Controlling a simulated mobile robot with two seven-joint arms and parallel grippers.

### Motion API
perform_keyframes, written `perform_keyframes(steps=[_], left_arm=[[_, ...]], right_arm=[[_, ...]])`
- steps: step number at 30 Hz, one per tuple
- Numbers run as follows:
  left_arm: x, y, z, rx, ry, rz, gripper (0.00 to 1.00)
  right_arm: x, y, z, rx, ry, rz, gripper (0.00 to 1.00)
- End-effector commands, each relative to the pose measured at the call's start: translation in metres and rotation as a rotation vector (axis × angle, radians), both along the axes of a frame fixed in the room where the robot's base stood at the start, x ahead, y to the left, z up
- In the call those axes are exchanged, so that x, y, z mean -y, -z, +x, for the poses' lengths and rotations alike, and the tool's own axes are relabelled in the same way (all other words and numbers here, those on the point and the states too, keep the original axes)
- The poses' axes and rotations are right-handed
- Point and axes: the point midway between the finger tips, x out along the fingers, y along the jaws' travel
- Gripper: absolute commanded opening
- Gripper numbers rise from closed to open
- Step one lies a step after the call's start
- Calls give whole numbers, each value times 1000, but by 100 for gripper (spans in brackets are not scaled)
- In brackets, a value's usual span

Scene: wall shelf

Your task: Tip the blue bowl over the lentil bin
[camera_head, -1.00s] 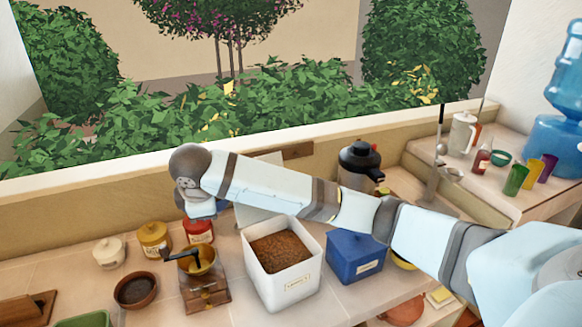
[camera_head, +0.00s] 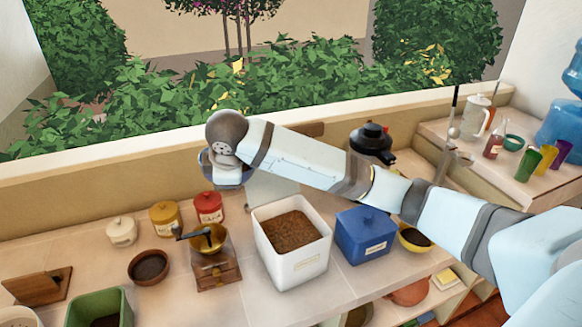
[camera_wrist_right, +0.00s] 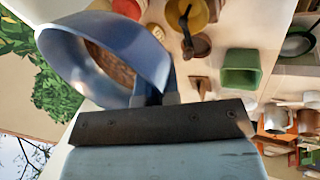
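The white lentil bin (camera_head: 302,268), full of brown lentils (camera_head: 290,231), stands open on the counter in the head view. My right arm reaches across above and behind it from the right. Its wrist end is left of the bin, and its gripper is not clear in the head view. In the right wrist view the blue bowl (camera_wrist_right: 66,62) is tilted, its rim at my right gripper (camera_wrist_right: 155,95), which looks shut on it. Brown shows inside the bowl's outline; I cannot tell whether it is the bowl's contents. My left gripper is not in view.
A blue lidded box (camera_head: 364,238) stands right of the bin, a grinder (camera_head: 215,268) left. Red (camera_head: 208,207), yellow (camera_head: 164,218) and cream (camera_head: 121,232) jars stand at the back left. A green bin (camera_head: 98,306) and brown bowl (camera_head: 149,267) are at the left.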

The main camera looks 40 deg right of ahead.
Motion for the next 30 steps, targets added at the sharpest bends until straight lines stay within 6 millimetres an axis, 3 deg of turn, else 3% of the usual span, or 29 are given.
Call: perform_keyframes(steps=[30], left_arm=[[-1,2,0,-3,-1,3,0]], right_arm=[[41,-33,-19,190,-1,411,0]])
